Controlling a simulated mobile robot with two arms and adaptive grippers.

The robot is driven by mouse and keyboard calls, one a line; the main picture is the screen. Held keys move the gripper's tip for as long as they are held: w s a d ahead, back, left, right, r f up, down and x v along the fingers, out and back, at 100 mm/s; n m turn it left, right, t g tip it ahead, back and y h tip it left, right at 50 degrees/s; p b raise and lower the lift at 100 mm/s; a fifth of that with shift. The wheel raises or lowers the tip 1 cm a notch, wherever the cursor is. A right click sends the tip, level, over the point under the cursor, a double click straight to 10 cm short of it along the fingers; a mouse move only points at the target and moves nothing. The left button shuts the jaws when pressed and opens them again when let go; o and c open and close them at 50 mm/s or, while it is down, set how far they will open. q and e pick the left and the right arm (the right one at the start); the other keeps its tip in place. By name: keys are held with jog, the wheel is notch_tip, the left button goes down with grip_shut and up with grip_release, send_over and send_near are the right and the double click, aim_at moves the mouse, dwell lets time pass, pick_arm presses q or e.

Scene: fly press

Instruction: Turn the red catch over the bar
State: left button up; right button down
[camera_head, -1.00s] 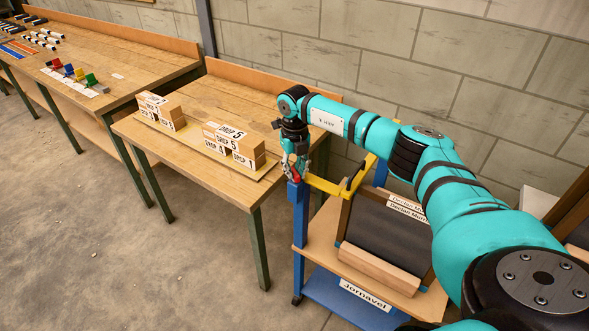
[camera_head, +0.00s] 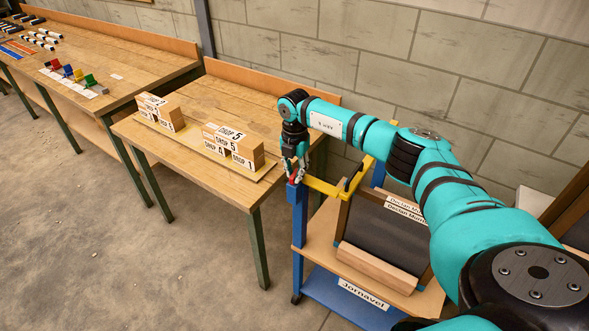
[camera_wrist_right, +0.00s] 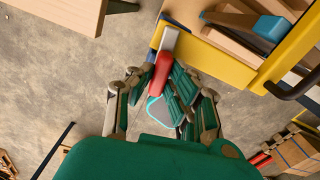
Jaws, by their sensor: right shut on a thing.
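The red catch (camera_wrist_right: 160,75) shows in the wrist view, with a pale metal piece (camera_wrist_right: 169,39) at its far end. My right gripper (camera_wrist_right: 163,88) is shut on the red part. The metal piece lies against the left end of the yellow bar (camera_wrist_right: 222,65); I cannot tell whether it is over the bar. In the head view, my right gripper (camera_head: 295,174) points down at the top of the blue post (camera_head: 298,215), by the left end of the yellow bar (camera_head: 322,187). The catch is mostly hidden there by the fingers. My left gripper is not in view.
A black handle (camera_head: 354,177) stands on the bar. The blue rack below has a wooden shelf and a dark framed board (camera_head: 383,238). A workbench (camera_head: 205,92) with labelled wooden blocks (camera_head: 233,147) stands close left. The floor at front left is clear.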

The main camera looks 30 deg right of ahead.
aim_at(295, 173)
jog(key=shift+w+r+m, duration=0.1)
jog(key=shift+m, duration=0.8)
jog(key=c, duration=1.3)
grip_release()
notch_tip(295, 173, up, 12)
jog(key=shift+f, duration=0.1)
